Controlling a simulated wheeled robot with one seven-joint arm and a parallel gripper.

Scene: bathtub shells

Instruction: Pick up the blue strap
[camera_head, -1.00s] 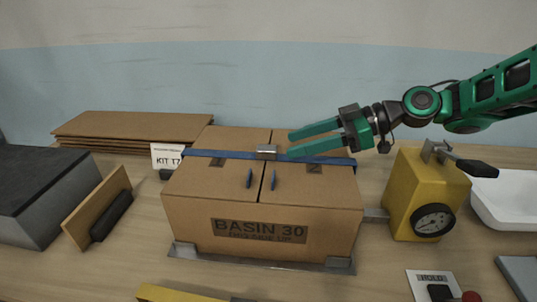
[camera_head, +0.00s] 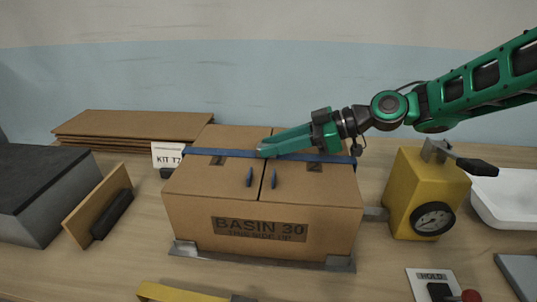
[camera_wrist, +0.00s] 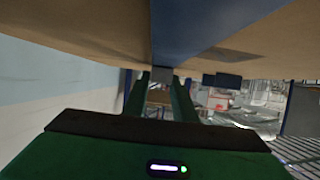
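The blue strap (camera_head: 210,153) runs across the top of the cardboard box (camera_head: 280,205), from its left edge to its right edge. It also shows in the wrist view (camera_wrist: 190,28). My gripper (camera_head: 266,150) is at the strap's middle, its green fingers low over the box top where the lid flaps meet. In the head view they hide the strap's metal buckle. In the wrist view a grey block, probably the buckle (camera_wrist: 162,76), shows between the two fingertips. I cannot tell whether the fingers press on it or stand just around it.
A yellow block with a dial and lever (camera_head: 425,192) stands right of the box. A tan board (camera_head: 97,207) and dark block (camera_head: 45,190) are at left, flat cardboard (camera_head: 130,128) behind. A white basin (camera_head: 500,195) is far right.

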